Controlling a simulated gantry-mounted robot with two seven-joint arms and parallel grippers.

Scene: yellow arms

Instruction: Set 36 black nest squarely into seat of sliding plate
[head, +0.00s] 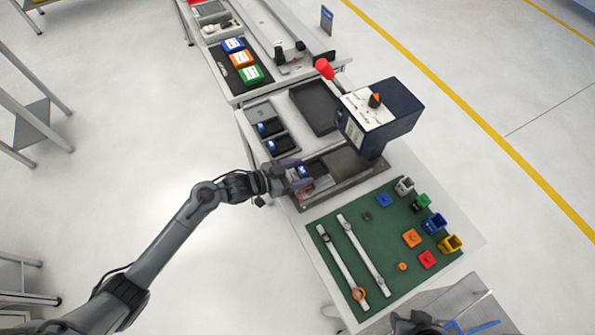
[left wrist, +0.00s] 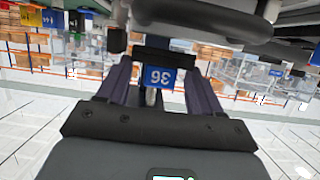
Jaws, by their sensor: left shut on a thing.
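My left gripper (head: 297,177) is at the left end of the dark base (head: 352,162) under the bench machine. It is shut on the black nest with the blue label (head: 303,171). In the left wrist view the nest's blue label (left wrist: 160,77) reads 36, upside down, between the two fingers (left wrist: 152,90). The nest is over or at the left part of the base, where the sliding plate lies. The gripper covers much of the plate and its seat, and I cannot tell whether the nest touches it. My right gripper does not show clearly.
Two black nests with blue labels (head: 279,145) lie in a tray behind. A green mat (head: 400,270) with coloured blocks and two rails is in front. An empty dark tray (head: 314,106) lies behind.

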